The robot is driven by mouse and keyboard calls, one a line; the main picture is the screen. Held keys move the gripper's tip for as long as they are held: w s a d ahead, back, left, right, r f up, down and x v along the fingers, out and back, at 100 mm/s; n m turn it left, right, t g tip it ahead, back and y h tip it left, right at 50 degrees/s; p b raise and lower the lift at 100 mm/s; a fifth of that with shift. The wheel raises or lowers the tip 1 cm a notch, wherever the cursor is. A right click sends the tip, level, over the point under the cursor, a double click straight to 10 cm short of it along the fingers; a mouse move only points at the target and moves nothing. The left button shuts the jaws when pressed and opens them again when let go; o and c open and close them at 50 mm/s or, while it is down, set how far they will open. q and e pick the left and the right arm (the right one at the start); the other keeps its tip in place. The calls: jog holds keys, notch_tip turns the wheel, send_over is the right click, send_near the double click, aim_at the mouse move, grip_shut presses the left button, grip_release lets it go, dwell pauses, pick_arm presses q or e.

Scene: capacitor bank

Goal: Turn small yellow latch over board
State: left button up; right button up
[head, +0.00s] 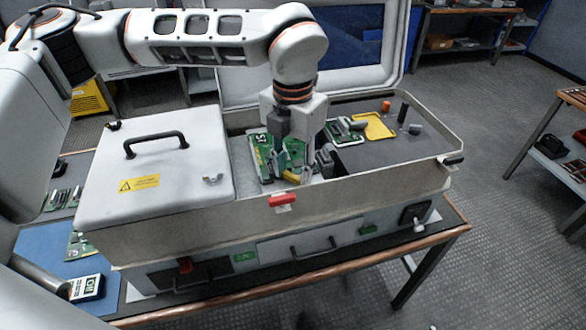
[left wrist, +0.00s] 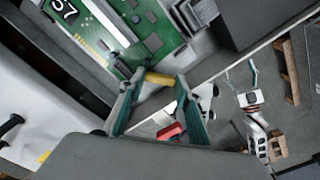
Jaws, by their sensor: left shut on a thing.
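The small yellow latch (left wrist: 160,79) lies between my left fingertips in the left wrist view, at the edge of the green board (left wrist: 150,32). In the head view the yellow latch (head: 291,177) shows just below the fingers. My left gripper (head: 288,172) reaches down into the open bay and is shut on the latch. The board (head: 263,158), marked 57, stands beside the fingers, partly covered by the gripper. My right gripper (left wrist: 241,76) shows small in the left wrist view, apart from the bay, its fingers spread and empty.
A red tab (head: 282,200) sits on the bay's front wall. A grey lid with a black handle (head: 155,143) covers the left part. A yellow tray (head: 375,126) and small cylinders lie at the right. A dark block (head: 324,160) stands close to the gripper.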

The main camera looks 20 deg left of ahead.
pick_arm(q)
jog(key=m, duration=0.4)
jog(key=shift+m+p, duration=0.3)
jog(key=shift+m, duration=1.3)
jog(key=o, duration=1.1)
jog(key=shift+w, duration=0.1)
